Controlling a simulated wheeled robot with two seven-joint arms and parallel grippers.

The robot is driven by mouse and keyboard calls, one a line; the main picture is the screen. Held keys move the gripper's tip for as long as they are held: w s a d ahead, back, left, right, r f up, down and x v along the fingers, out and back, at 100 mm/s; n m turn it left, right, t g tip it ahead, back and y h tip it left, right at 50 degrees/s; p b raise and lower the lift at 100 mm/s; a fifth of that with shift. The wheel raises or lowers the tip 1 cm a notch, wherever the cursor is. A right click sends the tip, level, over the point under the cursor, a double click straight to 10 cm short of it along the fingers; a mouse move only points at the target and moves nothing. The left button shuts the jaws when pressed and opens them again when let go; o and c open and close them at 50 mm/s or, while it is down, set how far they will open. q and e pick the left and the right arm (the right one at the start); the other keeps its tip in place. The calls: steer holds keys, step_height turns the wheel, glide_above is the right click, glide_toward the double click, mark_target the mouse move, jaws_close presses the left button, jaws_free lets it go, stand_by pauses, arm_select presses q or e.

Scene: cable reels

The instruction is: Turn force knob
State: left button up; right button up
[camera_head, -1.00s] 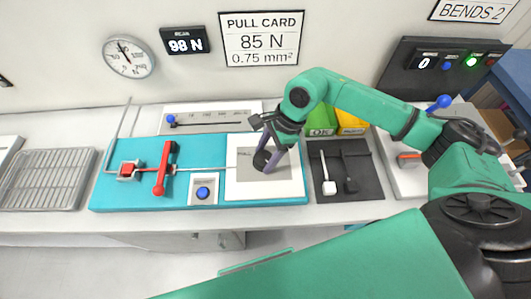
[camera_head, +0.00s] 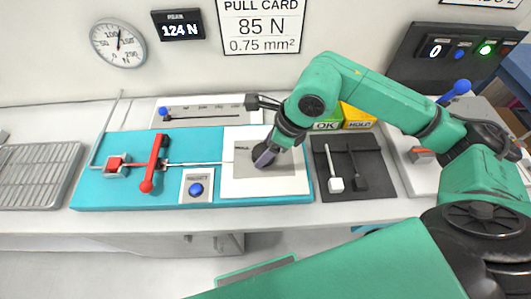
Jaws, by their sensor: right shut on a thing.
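The force knob (camera_head: 260,155) is a dark round knob on a grey square in a white panel (camera_head: 285,186) at the right end of the teal board. My right gripper (camera_head: 264,157) comes down over it from the upper right and is shut on it, hiding part of it. The digital peak display (camera_head: 181,30) reads 124 N. The round dial gauge (camera_head: 118,44) has its needle pointing near straight up. The pull card (camera_head: 262,25) reads 85 N and 0.75 mm². My left gripper is not in view.
The teal board (camera_head: 90,190) carries a red lever (camera_head: 153,165) and a blue reset button (camera_head: 196,189). A dark mat (camera_head: 336,185) with two tools lies to the right, and green OK and yellow HOLD bins (camera_head: 357,117) stand behind. A wire rack (camera_head: 40,170) is at far left.

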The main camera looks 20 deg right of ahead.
steer(key=m+t+h+b, duration=0.1)
steer(key=m+b, duration=0.1)
steer(key=m, duration=0.1)
steer(key=shift+a+f+m+b, duration=0.1)
steer(key=shift+f+m+b, duration=0.05)
steer(key=shift+m+b, duration=0.2)
steer(key=shift+s+m+t+h+b, duration=0.1)
steer(key=shift+m+t+h+b, duration=0.3)
steer(key=shift+m+b, duration=0.8)
steer(key=shift+r+m, duration=0.2)
steer(key=shift+m, duration=0.25)
steer(key=o, duration=1.4)
steer(key=shift+c, duration=0.2)
steer(key=p+v, duration=0.1)
steer(key=v, duration=1.3)
steer(key=shift+r, duration=0.3)
